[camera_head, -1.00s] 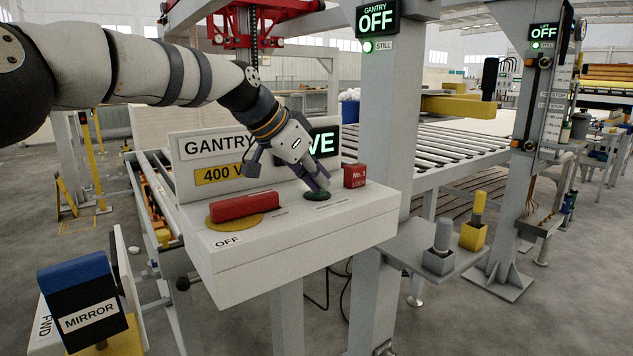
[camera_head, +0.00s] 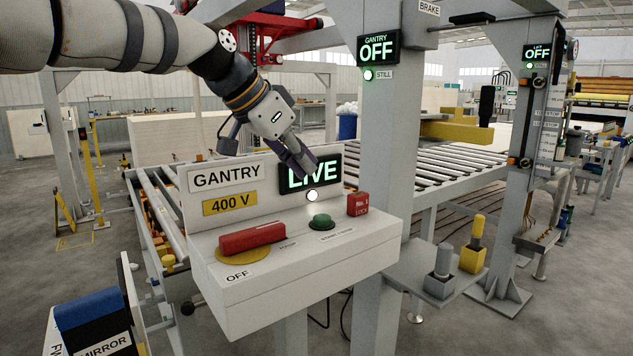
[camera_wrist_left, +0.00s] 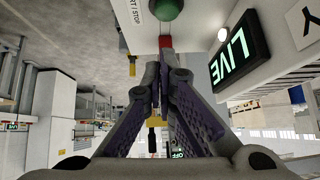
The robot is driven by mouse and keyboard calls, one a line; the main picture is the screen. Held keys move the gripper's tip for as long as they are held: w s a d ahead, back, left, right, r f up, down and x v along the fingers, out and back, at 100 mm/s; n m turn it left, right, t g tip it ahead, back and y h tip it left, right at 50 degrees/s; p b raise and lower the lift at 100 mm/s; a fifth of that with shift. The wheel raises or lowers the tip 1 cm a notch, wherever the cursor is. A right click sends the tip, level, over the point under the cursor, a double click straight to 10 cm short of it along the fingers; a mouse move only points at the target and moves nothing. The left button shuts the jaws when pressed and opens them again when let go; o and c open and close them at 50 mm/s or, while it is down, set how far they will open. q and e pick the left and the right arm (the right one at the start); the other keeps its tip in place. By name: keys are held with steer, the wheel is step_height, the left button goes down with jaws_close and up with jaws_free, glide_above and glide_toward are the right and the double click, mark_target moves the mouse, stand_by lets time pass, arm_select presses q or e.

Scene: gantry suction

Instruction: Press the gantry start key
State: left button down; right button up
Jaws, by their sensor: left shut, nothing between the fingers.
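The gantry start key is a green round button (camera_head: 321,222) on the top of the white gantry box (camera_head: 300,285). It also shows at the top of the left wrist view (camera_wrist_left: 166,8), beside a label ending in "START / STOP". My left gripper (camera_head: 308,170) is shut and empty, above and behind the button, in front of the lit "LIVE" display (camera_head: 325,176). Its fingertips are apart from the button. The sign on the post reads "GANTRY OFF" (camera_head: 378,48), with a green lamp marked "STILL" below it. My right gripper is not in view.
On the box, a red handle (camera_head: 252,238) lies left of the button, by the "OFF" label, and a red lock block (camera_head: 358,204) stands right. A grey post (camera_head: 385,150) rises behind. A "MIRROR" block (camera_head: 95,320) stands at the lower left. The air above the button is free.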

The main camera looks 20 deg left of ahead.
arm_select(q)
steer(key=shift+v, duration=1.1)
steer(key=shift+w+a, duration=0.15)
stand_by(0.6)
